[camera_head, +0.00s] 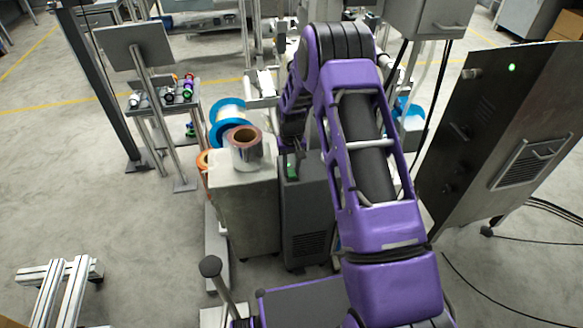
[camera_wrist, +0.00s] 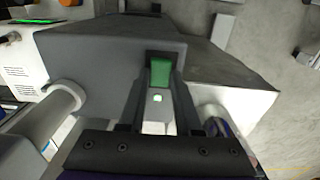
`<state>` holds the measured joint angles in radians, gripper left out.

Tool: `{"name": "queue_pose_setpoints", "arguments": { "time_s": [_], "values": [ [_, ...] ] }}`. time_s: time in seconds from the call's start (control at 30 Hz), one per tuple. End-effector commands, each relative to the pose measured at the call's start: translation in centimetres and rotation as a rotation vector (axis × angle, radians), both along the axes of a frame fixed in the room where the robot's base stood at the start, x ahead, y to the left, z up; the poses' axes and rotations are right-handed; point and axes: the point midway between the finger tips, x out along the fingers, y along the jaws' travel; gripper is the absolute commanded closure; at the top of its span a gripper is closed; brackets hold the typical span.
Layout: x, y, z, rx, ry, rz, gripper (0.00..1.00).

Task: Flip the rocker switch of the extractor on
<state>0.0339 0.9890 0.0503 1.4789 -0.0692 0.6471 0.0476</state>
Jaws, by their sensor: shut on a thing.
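The extractor is a dark grey box (camera_head: 305,222) with a vented front, in the middle of the head view. In the wrist view its grey casing (camera_wrist: 95,62) fills the upper middle. The green rocker switch (camera_wrist: 160,70) sits in a dark recess in that casing; a small green patch also shows on top of the box in the head view. My gripper (camera_wrist: 161,82) is at the switch, its dark fingers either side of the green rocker and shut on it. A pale part with a small lit spot shows between the fingers. The rocker's exact tilt cannot be told.
A pale cabinet (camera_head: 243,215) carrying a copper-coloured roll (camera_head: 244,150) stands close left of the extractor. A blue-rimmed reel (camera_head: 228,118) is behind it. A tall dark cabinet (camera_head: 500,120) with a green light stands at right. Open floor lies at left.

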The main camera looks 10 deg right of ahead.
Motion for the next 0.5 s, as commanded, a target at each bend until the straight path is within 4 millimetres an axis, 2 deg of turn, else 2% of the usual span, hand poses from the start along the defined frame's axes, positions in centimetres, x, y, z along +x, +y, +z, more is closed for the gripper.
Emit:
{"name": "queue_pose_setpoints", "arguments": {
  "time_s": [0.17, 0.2, 0.33, 0.37, 0.5],
  "values": [
    [-0.02, 0.02, -0.02, 0.000, -0.001, 0.000, 1.00],
    [-0.02, 0.02, -0.02, 0.000, -0.001, 0.000, 0.64],
    [-0.02, 0.02, -0.01, 0.000, -0.001, 0.000, 0.41],
    [-0.02, 0.02, -0.01, 0.000, -0.001, 0.000, 0.38],
    [-0.02, 0.01, 0.00, 0.000, -0.001, 0.000, 0.38]
  ]
}}
